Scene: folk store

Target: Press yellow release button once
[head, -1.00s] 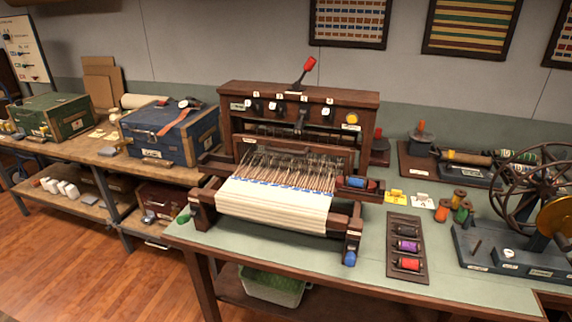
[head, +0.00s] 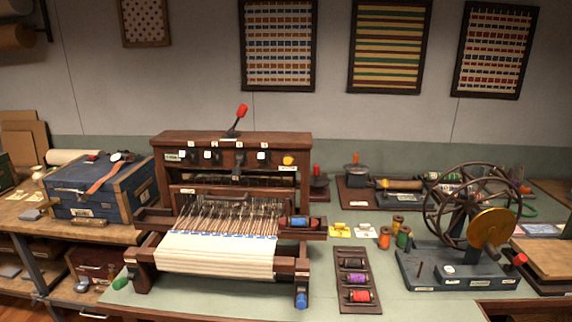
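The yellow release button (head: 289,160) is a small round knob at the right end of the top panel of the wooden loom (head: 230,137). White switches and a dark lever sit to its left on the same panel, and a red-handled lever (head: 239,115) stands on top. The button looks unobstructed. Neither of my grippers is in the head view.
The loom stands on a green-topped table (head: 230,306). A tray of spools (head: 357,282) and a spinning wheel (head: 472,225) are to its right. A blue chest (head: 100,190) is on the left bench. Framed textiles hang behind.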

